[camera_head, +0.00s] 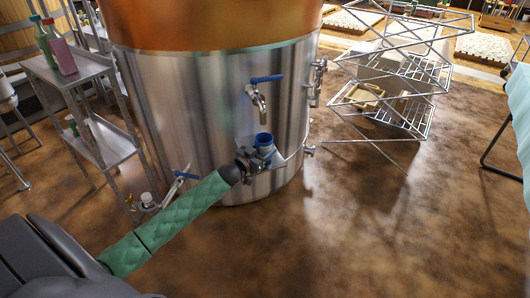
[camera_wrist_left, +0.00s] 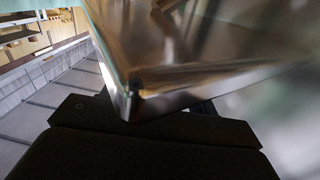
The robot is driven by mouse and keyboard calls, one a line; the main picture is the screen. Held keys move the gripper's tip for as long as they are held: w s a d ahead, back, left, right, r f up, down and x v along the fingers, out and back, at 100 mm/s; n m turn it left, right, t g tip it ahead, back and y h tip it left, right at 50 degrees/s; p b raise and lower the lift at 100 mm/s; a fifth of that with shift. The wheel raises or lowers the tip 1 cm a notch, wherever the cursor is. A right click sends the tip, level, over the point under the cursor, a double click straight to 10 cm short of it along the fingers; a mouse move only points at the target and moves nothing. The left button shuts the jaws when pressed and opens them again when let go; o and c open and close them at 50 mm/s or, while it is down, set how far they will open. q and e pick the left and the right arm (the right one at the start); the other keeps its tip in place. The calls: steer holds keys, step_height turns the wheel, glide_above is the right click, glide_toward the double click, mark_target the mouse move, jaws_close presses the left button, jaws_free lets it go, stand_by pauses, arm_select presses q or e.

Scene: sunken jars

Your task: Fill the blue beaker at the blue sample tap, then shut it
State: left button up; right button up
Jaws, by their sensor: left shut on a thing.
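The blue sample tap (camera_head: 259,98) sticks out from the front of a large steel tank, with its blue lever (camera_head: 267,78) lying roughly level. The blue beaker (camera_head: 264,141) stands upright below the tap's spout, beside a small metal shelf (camera_head: 292,160). I cannot make out a stream or the level in it. My left gripper (camera_head: 256,160) is at the beaker's lower left side, shut on it; the fingertips are partly hidden. In the left wrist view a shiny metal corner (camera_wrist_left: 135,85) covers the fingers, and the beaker does not show. My right gripper is out of view.
The steel tank (camera_head: 190,110) fills the middle. A second blue-handled valve (camera_head: 184,175) sits low on its left. A metal rack with bottles (camera_head: 85,75) stands left, and a wire rack (camera_head: 400,90) stands right. The brown floor in front is clear.

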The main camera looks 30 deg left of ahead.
arm_select(q)
steer(key=shift+f, duration=0.3)
steer(key=shift+f, duration=0.15)
stand_by(0.4)
steer(key=o, duration=1.2)
